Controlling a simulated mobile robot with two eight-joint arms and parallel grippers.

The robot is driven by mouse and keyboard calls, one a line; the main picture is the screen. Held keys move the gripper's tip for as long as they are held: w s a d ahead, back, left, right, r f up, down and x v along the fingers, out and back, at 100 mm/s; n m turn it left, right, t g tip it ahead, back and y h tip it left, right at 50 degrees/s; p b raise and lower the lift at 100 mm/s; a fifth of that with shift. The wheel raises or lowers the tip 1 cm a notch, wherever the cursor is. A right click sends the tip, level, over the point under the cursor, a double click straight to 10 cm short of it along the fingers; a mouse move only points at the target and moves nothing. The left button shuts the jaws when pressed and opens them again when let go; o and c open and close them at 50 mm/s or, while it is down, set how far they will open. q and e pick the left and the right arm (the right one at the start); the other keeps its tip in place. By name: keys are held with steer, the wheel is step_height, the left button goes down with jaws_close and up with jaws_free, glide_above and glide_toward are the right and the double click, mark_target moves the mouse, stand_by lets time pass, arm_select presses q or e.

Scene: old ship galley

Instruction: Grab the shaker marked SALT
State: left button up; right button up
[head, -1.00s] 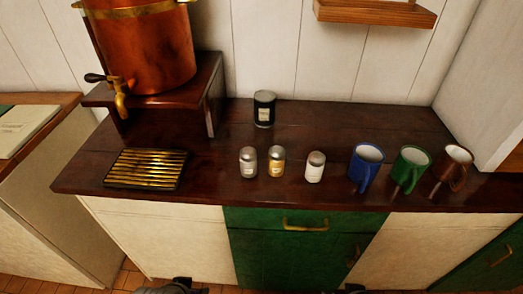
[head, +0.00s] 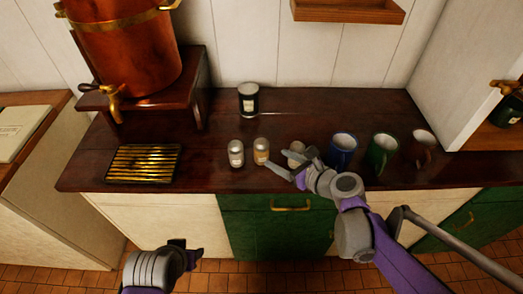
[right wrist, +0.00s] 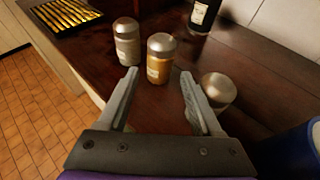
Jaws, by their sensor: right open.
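Three shakers with metal caps stand in a row; I cannot read their labels. The left shaker, pale grey (head: 236,154), also shows in the right wrist view (right wrist: 127,45). The middle shaker, yellow-brown (head: 261,151), also shows in the right wrist view (right wrist: 159,65). The right shaker, whitish (head: 296,150), is partly hidden by my right gripper (head: 284,162). In the right wrist view its open, empty fingers (right wrist: 159,75) point at the middle shaker, short of it; the right shaker (right wrist: 218,88) is outside the right finger. My left gripper (head: 186,254) is low, before the counter.
A dark jar (head: 248,99) stands behind the shakers. A brass drip grate (head: 144,164) and copper urn (head: 125,50) are left. The counter between grate and shakers is clear.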

mark_target(267, 152)
steer(key=x, duration=0.9)
steer(key=shift+w+f, duration=0.1)
steer(key=shift+w, duration=0.15)
steer(key=shift+s, duration=0.1)
jaws_close()
